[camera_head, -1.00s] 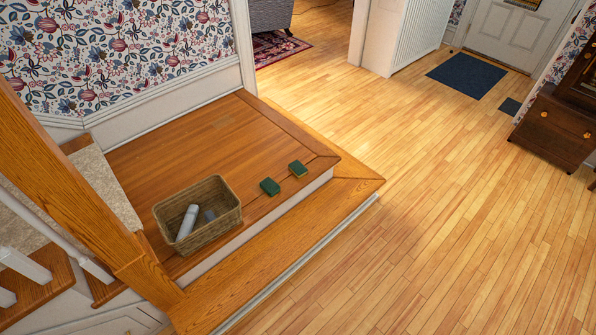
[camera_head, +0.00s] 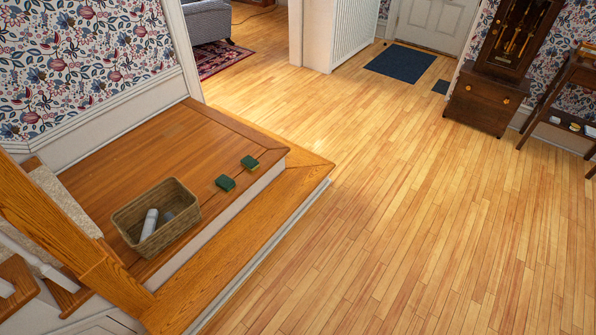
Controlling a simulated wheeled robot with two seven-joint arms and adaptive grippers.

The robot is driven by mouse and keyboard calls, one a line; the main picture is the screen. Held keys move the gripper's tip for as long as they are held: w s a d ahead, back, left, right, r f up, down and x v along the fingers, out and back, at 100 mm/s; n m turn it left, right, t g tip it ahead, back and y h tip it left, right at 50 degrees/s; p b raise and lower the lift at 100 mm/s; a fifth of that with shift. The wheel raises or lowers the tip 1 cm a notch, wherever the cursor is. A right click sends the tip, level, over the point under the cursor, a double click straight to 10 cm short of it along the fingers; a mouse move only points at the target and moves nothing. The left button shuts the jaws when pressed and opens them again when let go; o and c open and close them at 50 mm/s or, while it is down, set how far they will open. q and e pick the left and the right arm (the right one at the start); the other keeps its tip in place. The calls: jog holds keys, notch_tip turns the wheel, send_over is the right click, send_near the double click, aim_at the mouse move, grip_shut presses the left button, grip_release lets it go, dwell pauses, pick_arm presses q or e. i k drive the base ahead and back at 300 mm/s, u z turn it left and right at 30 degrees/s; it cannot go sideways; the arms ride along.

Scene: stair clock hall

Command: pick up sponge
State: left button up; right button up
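Two small green blocks that look like sponges lie on the wooden stair landing. One sponge (camera_head: 225,183) is nearer the basket. The other sponge (camera_head: 249,162) lies a little farther back and to the right, close to the landing's edge. They are apart from each other. A wicker basket (camera_head: 187,222) stands to their left on the landing (camera_head: 165,150), holding a pale cylinder (camera_head: 149,224) and a small grey item (camera_head: 168,217). Neither of my grippers shows in the head view.
A lower wooden step (camera_head: 290,185) borders the landing. The plank floor (camera_head: 400,200) at the right is clear. A dark clock case (camera_head: 485,100) and a small side table (camera_head: 560,95) stand far right; a blue mat (camera_head: 401,62) lies by the door.

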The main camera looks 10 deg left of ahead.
aim_at(248, 162)
jog(key=z, duration=0.2)
jog(key=i, duration=1.65)
jog(key=u, duration=1.7)
jog(key=i, duration=0.85)
jog(key=u, duration=0.85)
